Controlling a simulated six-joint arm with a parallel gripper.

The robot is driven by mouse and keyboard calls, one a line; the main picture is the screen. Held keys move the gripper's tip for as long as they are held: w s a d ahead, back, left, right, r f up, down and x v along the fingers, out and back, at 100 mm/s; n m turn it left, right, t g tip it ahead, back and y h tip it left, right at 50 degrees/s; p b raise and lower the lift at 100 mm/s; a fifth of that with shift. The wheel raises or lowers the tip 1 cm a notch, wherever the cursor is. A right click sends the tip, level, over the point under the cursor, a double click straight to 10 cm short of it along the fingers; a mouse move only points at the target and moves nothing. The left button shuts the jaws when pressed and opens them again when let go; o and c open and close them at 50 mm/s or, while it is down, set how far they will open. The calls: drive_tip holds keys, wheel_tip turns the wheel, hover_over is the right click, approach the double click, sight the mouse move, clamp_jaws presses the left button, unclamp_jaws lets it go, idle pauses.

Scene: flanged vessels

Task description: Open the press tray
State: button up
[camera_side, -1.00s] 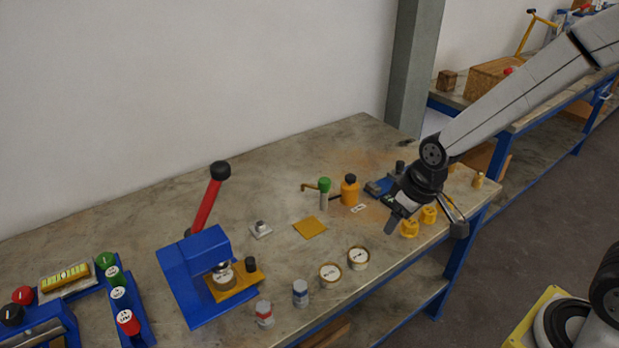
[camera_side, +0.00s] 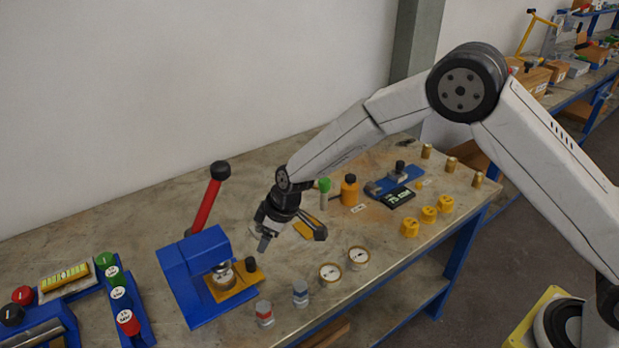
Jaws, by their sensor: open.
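The blue press (camera_side: 197,262) stands on the left half of the bench, with a red lever (camera_side: 205,207) that has a black knob and leans up to the right. Its yellow tray (camera_side: 238,290) sits at the press's right side, with a black knob (camera_side: 250,265) at its outer end. A round pale vessel (camera_side: 223,276) is on the tray, under the press head. My gripper (camera_side: 290,241) is open and empty, in the air above the bench, right of the tray knob and apart from it.
Two small jars (camera_side: 301,293) (camera_side: 264,313) and two round gauges (camera_side: 330,275) (camera_side: 358,258) stand near the front edge. A yellow plate (camera_side: 305,230) lies partly behind my gripper. An orange bottle (camera_side: 349,190) and a blue fixture (camera_side: 394,180) stand farther right. A blue rack (camera_side: 137,305) is at the left.

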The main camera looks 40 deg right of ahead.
sight(250, 260)
drive_tip(key=shift+w+a+f, duration=0.35)
drive_tip(key=shift+a+f, duration=0.15)
drive_tip(key=shift+a, duration=0.3)
drive_tip(key=shift+f, duration=0.1)
drive_tip(key=shift+x, duration=3.75)
drive_tip(key=shift+c, duration=0.2)
clamp_jaws()
